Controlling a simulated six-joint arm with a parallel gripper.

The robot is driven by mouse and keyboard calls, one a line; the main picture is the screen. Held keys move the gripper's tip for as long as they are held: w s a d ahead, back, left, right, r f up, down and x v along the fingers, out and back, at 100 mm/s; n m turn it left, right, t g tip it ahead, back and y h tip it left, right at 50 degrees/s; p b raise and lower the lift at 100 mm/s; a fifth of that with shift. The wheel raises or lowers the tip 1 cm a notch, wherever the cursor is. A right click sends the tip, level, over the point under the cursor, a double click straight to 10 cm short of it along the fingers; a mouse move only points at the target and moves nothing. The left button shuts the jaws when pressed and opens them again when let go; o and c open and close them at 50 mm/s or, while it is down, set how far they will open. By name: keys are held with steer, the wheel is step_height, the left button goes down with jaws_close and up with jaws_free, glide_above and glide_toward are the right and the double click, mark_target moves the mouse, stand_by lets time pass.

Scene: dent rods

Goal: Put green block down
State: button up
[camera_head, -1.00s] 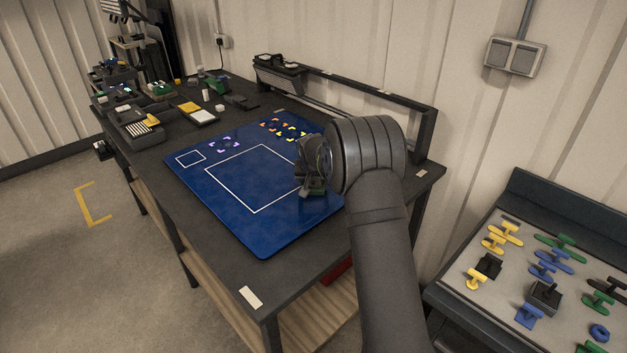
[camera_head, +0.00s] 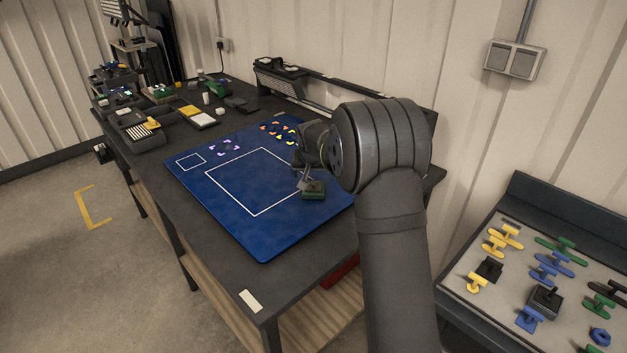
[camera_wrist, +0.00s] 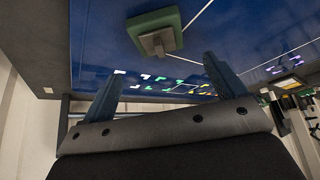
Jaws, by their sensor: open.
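The green block (camera_head: 313,191) lies on the blue mat (camera_head: 235,229), at the right side of the white square outline. In the wrist view the green block (camera_wrist: 156,31) shows at the top, with a grey square part on it. My gripper (camera_head: 305,180) is just above and to the left of the block in the head view. In the wrist view my gripper (camera_wrist: 162,75) has its two blue-grey fingers wide apart with nothing between them. The block is apart from the fingers there.
The mat carries white outlines and purple and orange markers (camera_head: 278,131). Dark devices and a yellow-and-white block (camera_head: 196,116) stand at the table's far left. A rail (camera_head: 350,101) runs along the back edge. A side tray (camera_head: 462,277) at right holds coloured parts.

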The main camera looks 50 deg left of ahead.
mark_target(314, 182)
steer(key=shift+v, duration=2.15)
steer(key=x, duration=1.2)
steer(key=shift+f, duration=0.2)
step_height(314, 182, up, 2)
steer(key=shift+r, duration=0.6)
steer(key=shift+f, duration=0.15)
